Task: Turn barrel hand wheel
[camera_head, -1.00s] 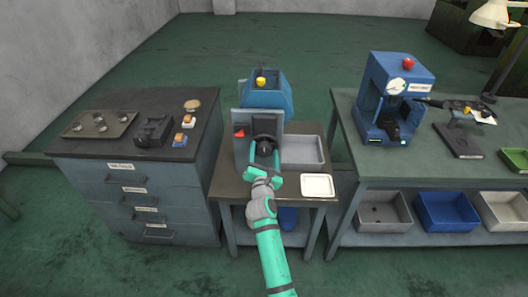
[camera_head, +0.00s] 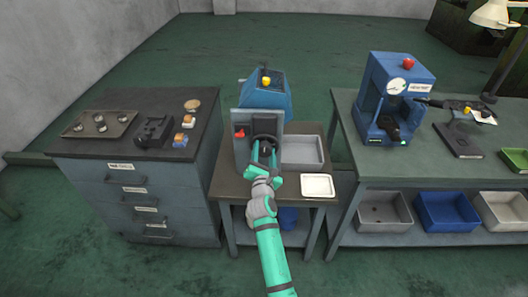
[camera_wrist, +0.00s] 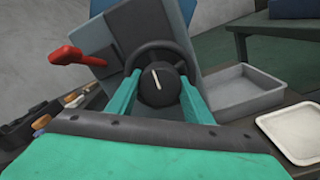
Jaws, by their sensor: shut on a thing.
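The hand wheel, a dark ring, shows in the wrist view (camera_wrist: 162,48) on the front face of the blue and grey machine (camera_head: 262,92). A black round knob with a white line (camera_wrist: 158,84) sits in front of the wheel's middle. My gripper (camera_head: 264,150) reaches the wheel from the front. Its two green fingers, also in the wrist view (camera_wrist: 158,96), stand on either side of the knob and are shut on it. The white line is near upright, leaning slightly left. The finger tips and the back of the knob are partly hidden.
A red lever (camera_wrist: 76,56) sticks out left of the wheel. A grey tray (camera_head: 302,152) and a white tray (camera_head: 318,186) lie right of the machine. A drawer cabinet (camera_head: 142,200) stands left; a bench with a blue press (camera_head: 392,95) stands right.

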